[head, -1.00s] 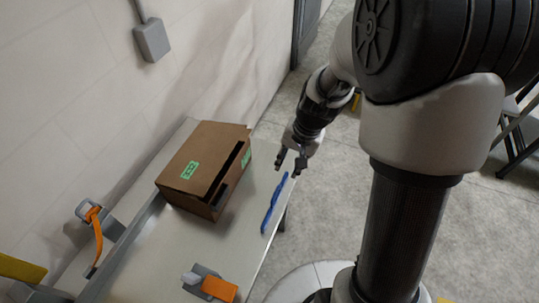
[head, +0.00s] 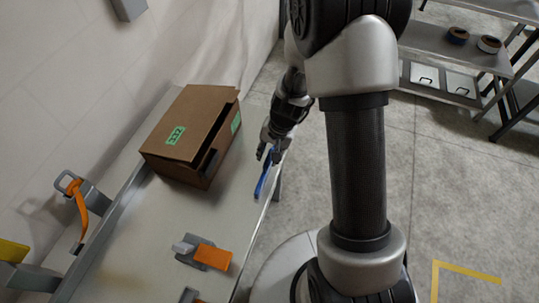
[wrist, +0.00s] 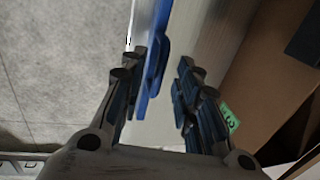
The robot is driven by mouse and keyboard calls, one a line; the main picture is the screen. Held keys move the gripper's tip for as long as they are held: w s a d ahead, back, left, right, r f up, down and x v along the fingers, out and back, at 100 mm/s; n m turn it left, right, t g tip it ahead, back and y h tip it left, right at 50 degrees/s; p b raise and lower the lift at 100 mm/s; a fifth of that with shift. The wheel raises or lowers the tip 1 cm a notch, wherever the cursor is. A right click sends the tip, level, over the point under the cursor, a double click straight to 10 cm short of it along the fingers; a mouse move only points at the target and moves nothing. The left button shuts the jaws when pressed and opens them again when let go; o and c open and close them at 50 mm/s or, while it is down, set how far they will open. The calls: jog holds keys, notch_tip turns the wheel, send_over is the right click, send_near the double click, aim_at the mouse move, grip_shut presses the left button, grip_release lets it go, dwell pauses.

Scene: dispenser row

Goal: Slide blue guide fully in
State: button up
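The blue guide (head: 263,180) is a long narrow strip lying along the right edge of the table (head: 150,238) in the head view. My gripper (head: 268,155) is over its far end and hides part of it. In the wrist view the guide (wrist: 153,65) runs lengthwise between the spread fingers of my gripper (wrist: 162,66), much closer to the left finger. The right finger stands clear of it. My gripper is open and holds nothing. Whether the left finger touches the guide cannot be told.
A cardboard box (head: 190,135) with green labels stands left of the guide, near my gripper's right finger in the wrist view. An orange-handled clamp (head: 212,257) is on the table nearer the camera. An orange strap (head: 82,215) hangs at the left. Floor lies beyond the table's right edge.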

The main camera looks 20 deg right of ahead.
jog(key=shift+f, duration=0.1)
jog(key=shift+c, duration=0.2)
grip_shut()
dwell(0.6)
